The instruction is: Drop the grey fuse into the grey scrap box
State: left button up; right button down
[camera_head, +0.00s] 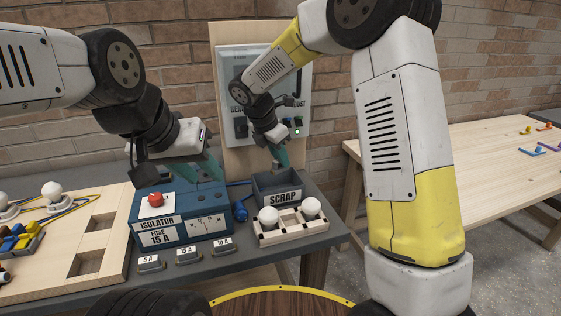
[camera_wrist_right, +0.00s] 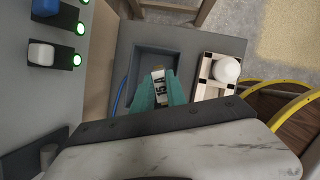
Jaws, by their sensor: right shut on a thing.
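The grey fuse (camera_wrist_right: 159,85), with a partly covered label ending in "5 A", is held between the teal fingertips of my right gripper (camera_wrist_right: 158,92). In the head view my right gripper (camera_head: 281,158) points down just above the open grey scrap box (camera_head: 279,190), labelled SCRAP. In the right wrist view the scrap box (camera_wrist_right: 145,54) lies beneath the fuse, and its visible floor is bare. I cannot make out the fuse in the head view. My left gripper (camera_head: 208,168) hangs over the blue isolator box (camera_head: 180,212); its finger gap is not clear.
A wooden holder (camera_head: 292,225) with white bulbs stands in front of the scrap box. Labelled fuse blocks (camera_head: 187,254) line the bench front. A grey panel (camera_head: 262,90) rises behind. A wiring board (camera_head: 75,240) is at left, a wooden table (camera_head: 490,170) at right.

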aim_at(279, 167)
jog(key=shift+s+f, duration=0.1)
jog(key=shift+f, duration=1.5)
jog(key=shift+f, duration=0.1)
jog(key=shift+f, duration=0.5)
jog(key=c, duration=1.3)
grip_release()
jog(key=shift+c, duration=0.2)
jog(key=shift+r, duration=0.1)
